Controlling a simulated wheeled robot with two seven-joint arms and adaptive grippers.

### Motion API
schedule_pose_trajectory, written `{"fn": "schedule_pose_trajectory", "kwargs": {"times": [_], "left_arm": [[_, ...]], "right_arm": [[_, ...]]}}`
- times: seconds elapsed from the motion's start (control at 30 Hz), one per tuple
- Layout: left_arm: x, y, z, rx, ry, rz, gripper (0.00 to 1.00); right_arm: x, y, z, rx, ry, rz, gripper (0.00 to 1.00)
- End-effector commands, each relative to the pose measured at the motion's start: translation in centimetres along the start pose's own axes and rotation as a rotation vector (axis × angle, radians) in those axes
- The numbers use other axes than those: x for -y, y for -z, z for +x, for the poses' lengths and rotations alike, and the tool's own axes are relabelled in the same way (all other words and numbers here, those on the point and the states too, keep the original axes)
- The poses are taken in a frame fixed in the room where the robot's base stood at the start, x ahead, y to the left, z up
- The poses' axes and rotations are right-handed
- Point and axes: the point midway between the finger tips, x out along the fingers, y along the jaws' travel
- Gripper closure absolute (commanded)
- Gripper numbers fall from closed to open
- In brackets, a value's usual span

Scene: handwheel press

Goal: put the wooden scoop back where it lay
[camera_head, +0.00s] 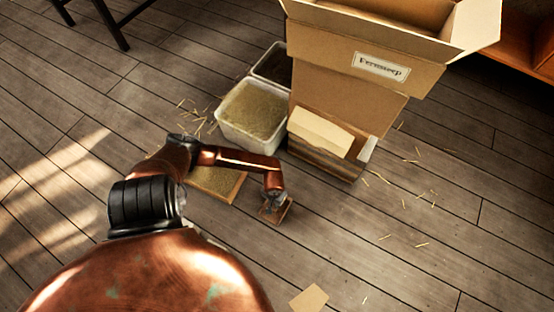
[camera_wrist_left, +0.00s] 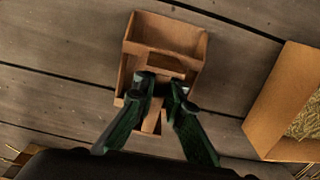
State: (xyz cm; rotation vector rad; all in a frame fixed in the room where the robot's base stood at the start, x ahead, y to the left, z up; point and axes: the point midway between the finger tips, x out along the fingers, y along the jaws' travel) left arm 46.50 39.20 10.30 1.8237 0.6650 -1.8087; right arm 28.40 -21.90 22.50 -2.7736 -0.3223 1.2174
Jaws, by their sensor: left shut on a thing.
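The wooden scoop (camera_wrist_left: 165,35) is a small open box of reddish-brown wood with a handle. In the left wrist view its open end points up the picture. My left gripper (camera_wrist_left: 166,88) has its dark green fingers shut on the scoop's handle. In the head view the scoop (camera_head: 284,213) shows below my left gripper (camera_head: 275,197), over the plank floor. I cannot tell whether it touches the floor. My right gripper is not in view.
A shallow wooden tray (camera_head: 239,186) with straw-like filling lies left of the scoop, partly behind my arm. A white bin (camera_head: 236,138) of chaff, a dark-filled bin (camera_head: 274,62) and a cardboard press (camera_head: 345,88) stand behind. Floor to the right is clear except for straw bits.

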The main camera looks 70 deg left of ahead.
Motion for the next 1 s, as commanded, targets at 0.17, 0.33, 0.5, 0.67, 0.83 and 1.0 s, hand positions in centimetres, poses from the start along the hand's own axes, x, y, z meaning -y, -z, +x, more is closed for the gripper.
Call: {"fn": "schedule_pose_trajectory", "kwargs": {"times": [0.17, 0.33, 0.5, 0.67, 0.83, 1.0], "left_arm": [[-0.1, 0.1, -0.1, -0.001, -0.001, 0.0, 1.0], [-0.1, 0.0, 0.2, -0.001, -0.001, 0.0, 0.85], [0.0, 0.0, 0.1, -0.001, -0.001, 0.0, 0.73], [0.0, 0.0, 0.2, -0.001, -0.001, 0.0, 0.72], [0.0, 0.0, 0.0, -0.001, -0.001, 0.0, 0.72], [-0.1, 0.2, -1.4, -0.004, -0.002, 0.001, 0.72]], "right_arm": [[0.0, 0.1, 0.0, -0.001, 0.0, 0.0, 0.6], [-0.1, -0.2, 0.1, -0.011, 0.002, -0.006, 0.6], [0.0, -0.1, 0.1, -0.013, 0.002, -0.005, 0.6], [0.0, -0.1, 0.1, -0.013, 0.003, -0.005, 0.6], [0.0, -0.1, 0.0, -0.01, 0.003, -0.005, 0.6], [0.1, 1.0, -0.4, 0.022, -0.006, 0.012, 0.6]]}}
